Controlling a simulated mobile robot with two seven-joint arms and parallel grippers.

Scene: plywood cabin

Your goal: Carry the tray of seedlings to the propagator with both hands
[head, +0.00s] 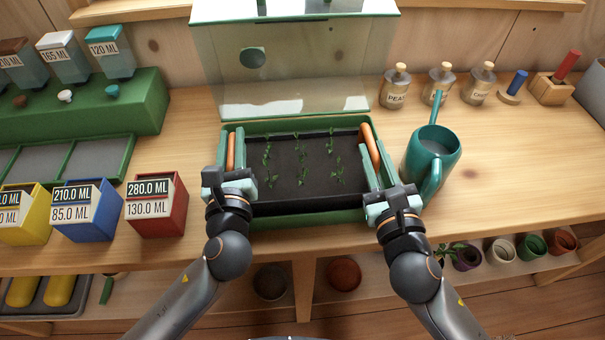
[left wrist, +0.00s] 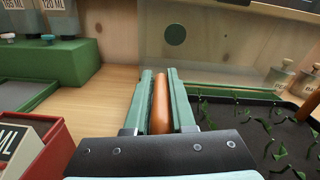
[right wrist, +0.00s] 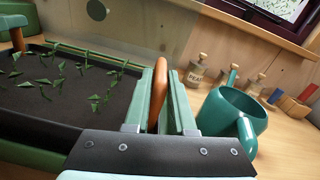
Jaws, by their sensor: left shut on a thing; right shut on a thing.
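The black tray of seedlings (head: 300,190) sits within the green base of the propagator (head: 290,217), whose clear lid (head: 290,65) stands open behind it. Several small green seedlings stand in dark soil. My left gripper (head: 230,172) is shut on the tray's left orange handle (left wrist: 160,105). My right gripper (head: 378,180) is shut on the right orange handle (right wrist: 157,90). The tray looks level. I cannot tell whether its underside touches the base's floor.
A teal watering can (head: 432,155) stands close to the right of my right gripper. Red (head: 157,205), blue (head: 93,210) and yellow (head: 25,213) boxes stand to the left. Corked jars (head: 440,80) stand at the back right. The right bench front is clear.

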